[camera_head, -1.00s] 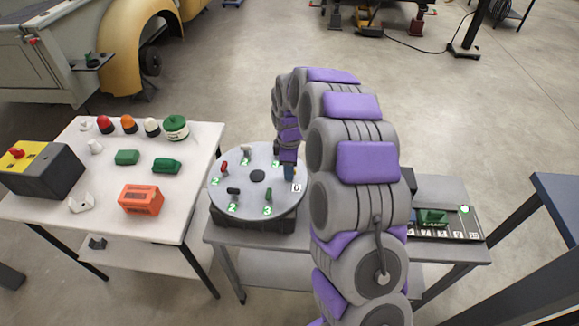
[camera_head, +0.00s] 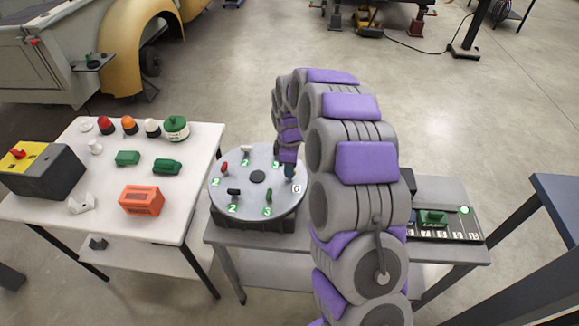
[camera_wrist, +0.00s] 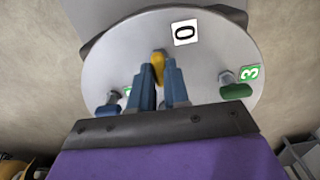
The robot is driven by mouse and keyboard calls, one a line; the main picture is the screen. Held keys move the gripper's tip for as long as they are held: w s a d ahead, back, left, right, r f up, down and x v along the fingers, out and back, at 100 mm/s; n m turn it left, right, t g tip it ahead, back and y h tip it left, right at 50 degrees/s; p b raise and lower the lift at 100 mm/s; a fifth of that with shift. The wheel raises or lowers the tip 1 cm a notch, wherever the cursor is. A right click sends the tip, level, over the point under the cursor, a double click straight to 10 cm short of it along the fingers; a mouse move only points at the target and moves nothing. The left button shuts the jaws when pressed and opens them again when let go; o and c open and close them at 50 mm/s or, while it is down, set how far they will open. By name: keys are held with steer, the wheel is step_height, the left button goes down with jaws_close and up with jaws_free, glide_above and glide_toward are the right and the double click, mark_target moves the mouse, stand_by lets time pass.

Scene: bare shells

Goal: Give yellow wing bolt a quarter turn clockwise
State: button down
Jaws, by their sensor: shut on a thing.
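The yellow wing bolt (camera_wrist: 159,64) stands on the round grey plate (camera_wrist: 110,55), beside a white label marked 0 (camera_wrist: 185,32). My gripper (camera_wrist: 159,78) points at the plate from above, its two blue fingers shut on the yellow wing bolt. In the head view my gripper (camera_head: 289,170) is at the right side of the plate (camera_head: 257,205), and the fingers hide the bolt there.
A green bolt (camera_wrist: 237,90) and a blue bolt (camera_wrist: 108,109) flank my fingers. A white table (camera_head: 105,205) with loose parts is at left. A parts tray (camera_head: 460,232) is at right.

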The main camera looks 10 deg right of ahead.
steer(key=shift+r, duration=0.1)
steer(key=m+p, duration=0.2)
steer(key=m, duration=0.1)
steer(key=shift+r+p, duration=0.1)
steer(key=shift+p, duration=0.25)
steer(key=m+p, duration=0.2)
steer(key=m, duration=0.2)
steer(key=shift+w+m+p, duration=0.1)
steer(key=shift+m+p, duration=0.2)
steer(key=shift+m, duration=0.1)
steer(key=m+p, duration=0.2)
steer(key=m, duration=0.2)
steer(key=shift+m, duration=0.3)
steer(key=m+p, duration=0.1)
steer(key=m, duration=0.3)
steer(key=shift+m, duration=0.3)
steer(key=c, duration=1.1)
jaws_free()
steer(key=shift+f, duration=0.2)
